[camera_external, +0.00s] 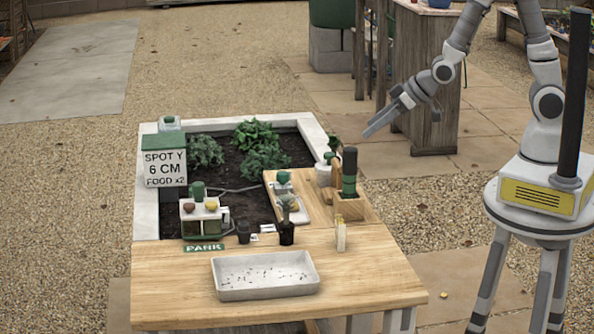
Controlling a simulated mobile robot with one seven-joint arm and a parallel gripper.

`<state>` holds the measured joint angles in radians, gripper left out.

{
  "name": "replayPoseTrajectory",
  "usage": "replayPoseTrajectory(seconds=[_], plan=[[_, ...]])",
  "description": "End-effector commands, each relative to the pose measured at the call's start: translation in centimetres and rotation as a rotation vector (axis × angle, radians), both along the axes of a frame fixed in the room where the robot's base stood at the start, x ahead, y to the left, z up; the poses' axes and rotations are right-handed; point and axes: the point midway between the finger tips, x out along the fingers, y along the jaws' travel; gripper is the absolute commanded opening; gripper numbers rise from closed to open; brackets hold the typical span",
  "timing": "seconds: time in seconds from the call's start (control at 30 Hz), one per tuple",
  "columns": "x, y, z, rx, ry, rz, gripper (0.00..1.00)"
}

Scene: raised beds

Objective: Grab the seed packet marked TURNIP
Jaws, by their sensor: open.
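I cannot read the word TURNIP anywhere in this view. A small pale upright item (341,236), perhaps a packet or a small bottle, stands at the back edge of the wooden table (370,285); its marking is too small to read. A small white card (267,229) lies farther left by a dark cup, also unreadable. My gripper (372,128) is open and empty, in the air behind and to the right of the raised bed. It is well away from the table and touches nothing.
A white tray (219,281) with dark specks sits on the table. A green label (203,247) reads PANK; a sign (165,169) reads SPOT Y 6 CM FOOD x2. The table's right side is clear.

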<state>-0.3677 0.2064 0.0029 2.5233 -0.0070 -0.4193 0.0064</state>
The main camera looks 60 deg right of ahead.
Motion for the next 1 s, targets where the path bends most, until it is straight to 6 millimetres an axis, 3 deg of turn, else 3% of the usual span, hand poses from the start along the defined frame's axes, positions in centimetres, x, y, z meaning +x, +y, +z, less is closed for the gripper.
replayPoseTrajectory(seconds=[0.2,0.5,0.8,1.0], plan=[[-0.6,4.2,-4.2,0.031,-0.061,0.090,1.00],[-3.2,7.7,-8.7,0.080,-0.143,0.187,1.00],[-7.9,8.8,-12.8,0.135,-0.236,0.278,1.00],[-10.4,8.4,-13.9,0.164,-0.282,0.315,1.00]])
